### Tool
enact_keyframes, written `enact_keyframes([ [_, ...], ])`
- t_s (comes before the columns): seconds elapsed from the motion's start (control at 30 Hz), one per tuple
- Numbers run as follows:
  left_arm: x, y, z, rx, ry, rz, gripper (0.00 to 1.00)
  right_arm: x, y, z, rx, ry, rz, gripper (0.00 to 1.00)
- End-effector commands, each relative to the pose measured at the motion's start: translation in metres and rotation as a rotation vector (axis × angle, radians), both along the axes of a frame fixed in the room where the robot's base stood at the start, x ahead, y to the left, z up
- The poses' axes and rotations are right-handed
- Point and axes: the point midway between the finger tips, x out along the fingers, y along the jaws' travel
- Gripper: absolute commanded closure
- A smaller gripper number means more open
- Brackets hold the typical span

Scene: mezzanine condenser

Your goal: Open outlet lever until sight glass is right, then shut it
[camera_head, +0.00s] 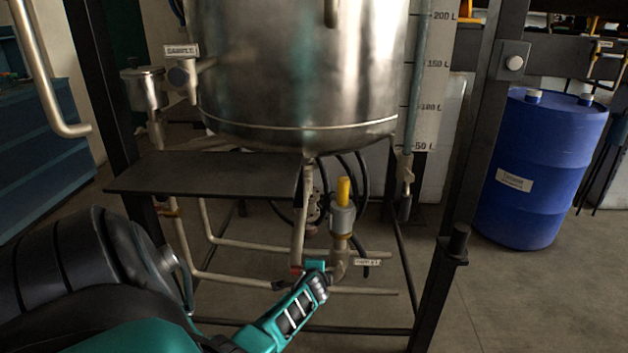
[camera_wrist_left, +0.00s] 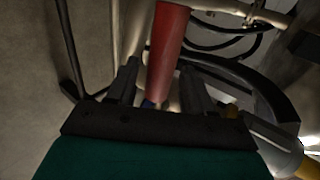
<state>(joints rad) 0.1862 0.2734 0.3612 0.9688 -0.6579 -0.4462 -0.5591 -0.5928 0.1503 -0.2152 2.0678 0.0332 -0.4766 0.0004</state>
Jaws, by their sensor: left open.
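The steel tank (camera_head: 300,70) fills the upper middle of the head view. The sight glass (camera_head: 416,85) is an upright tube at its right, beside a scale board (camera_head: 434,90) marked 50 L to 200 L; I cannot make out a clear liquid level. The outlet label (camera_head: 367,262) hangs on the pipework below the tank. My left gripper (camera_head: 314,272) is beside the outlet pipe, left of the label. In the left wrist view, the red lever (camera_wrist_left: 169,45) runs between the open fingers; contact is not clear. My right gripper is not in view.
A dark shelf plate (camera_head: 205,175) juts out above my left forearm. A yellow-topped fitting (camera_head: 343,192) stands just above the outlet. Frame posts and pipes surround the area. A blue drum (camera_head: 540,165) stands on the floor at right.

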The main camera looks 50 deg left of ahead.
Motion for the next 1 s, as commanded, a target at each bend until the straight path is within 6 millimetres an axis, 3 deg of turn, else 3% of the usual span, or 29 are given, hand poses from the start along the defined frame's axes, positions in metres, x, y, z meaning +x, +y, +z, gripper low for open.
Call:
enact_keyframes([
  [0.4,-0.041,-0.048,0.046,0.000,0.000,-0.001,0.49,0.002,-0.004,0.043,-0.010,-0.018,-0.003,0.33],
  [0.7,-0.062,-0.073,0.066,0.001,0.001,-0.001,0.49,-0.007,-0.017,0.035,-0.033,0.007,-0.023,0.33],
  [1.0,-0.065,-0.077,0.069,0.001,0.000,0.001,0.49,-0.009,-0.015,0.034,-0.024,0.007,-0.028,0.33],
])
